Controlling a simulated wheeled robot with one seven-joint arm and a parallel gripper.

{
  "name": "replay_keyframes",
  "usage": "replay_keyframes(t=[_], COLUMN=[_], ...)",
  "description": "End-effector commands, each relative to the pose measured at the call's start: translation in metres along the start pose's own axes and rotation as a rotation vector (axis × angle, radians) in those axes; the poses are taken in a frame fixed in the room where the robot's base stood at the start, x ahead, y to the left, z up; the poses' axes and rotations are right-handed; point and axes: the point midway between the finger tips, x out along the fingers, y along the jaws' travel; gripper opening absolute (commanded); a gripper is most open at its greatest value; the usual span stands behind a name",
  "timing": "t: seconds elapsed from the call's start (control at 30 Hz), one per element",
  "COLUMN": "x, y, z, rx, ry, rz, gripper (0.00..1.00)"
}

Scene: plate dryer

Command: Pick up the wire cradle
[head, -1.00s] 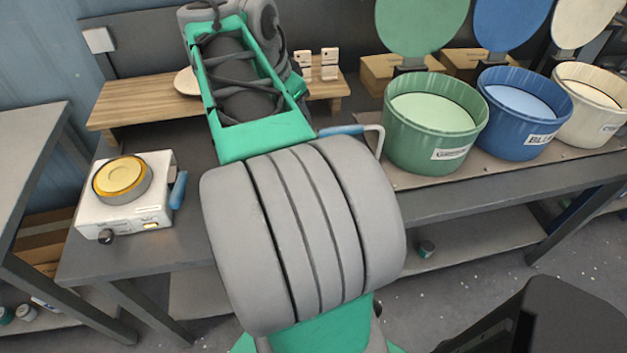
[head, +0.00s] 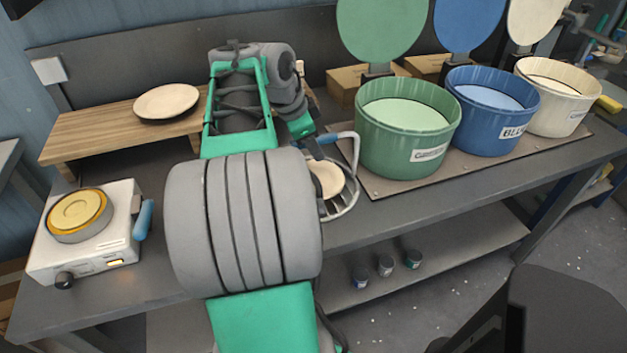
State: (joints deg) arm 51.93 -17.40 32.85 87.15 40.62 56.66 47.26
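The wire cradle (head: 354,186) lies on the bench in front of the green bucket. It has a pale wire ring and a light blue handle (head: 334,137). A round cream disc (head: 326,178) shows within the ring; I cannot tell how it is seated. My arm covers the left part of the cradle. My gripper (head: 316,152) reaches down near the handle, mostly hidden behind my own arm. I cannot see its fingertips clearly, nor whether they touch the handle.
Green (head: 407,140), blue (head: 492,112) and cream (head: 556,97) buckets stand on a brown board at right, lids raised behind. A white hotplate (head: 88,235) with a yellow-topped pan stands at left. A plate (head: 166,102) lies on a wooden riser (head: 110,130).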

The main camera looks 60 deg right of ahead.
Motion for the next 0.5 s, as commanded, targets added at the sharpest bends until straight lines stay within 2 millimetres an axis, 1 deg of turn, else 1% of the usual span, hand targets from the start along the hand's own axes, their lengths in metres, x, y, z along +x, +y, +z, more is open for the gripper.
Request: replay_keyframes(t=[0.5], x=[0.0048], y=[0.001], z=[0.0027], rx=[-0.002], ry=[0.0], rz=[0.0], gripper=[0.48])
